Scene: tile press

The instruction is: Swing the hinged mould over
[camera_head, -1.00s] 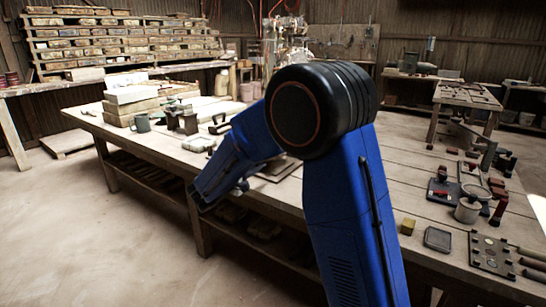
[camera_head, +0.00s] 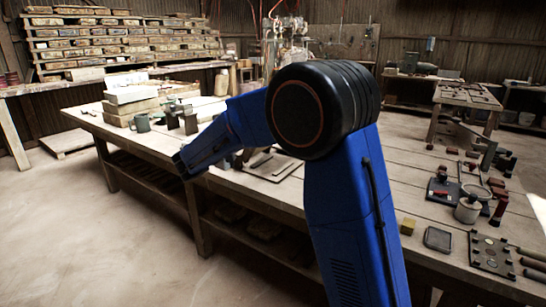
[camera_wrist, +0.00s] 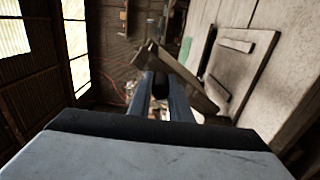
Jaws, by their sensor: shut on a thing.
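The hinged mould (camera_wrist: 196,85) shows in the wrist view as a grey-brown slab, tilted in the picture, just beyond my fingers. My gripper (camera_wrist: 162,88) is shut on a dark, rounded part of it, which looks like its handle. The mould's hinge and far side cannot be made out. In the head view my blue arm reaches left across the workbench and hides the gripper and the mould. A flat grey plate (camera_head: 272,166) lies on the bench just right of my forearm. I cannot tell whether it belongs to the mould.
The long wooden workbench (camera_head: 335,178) runs across the head view.

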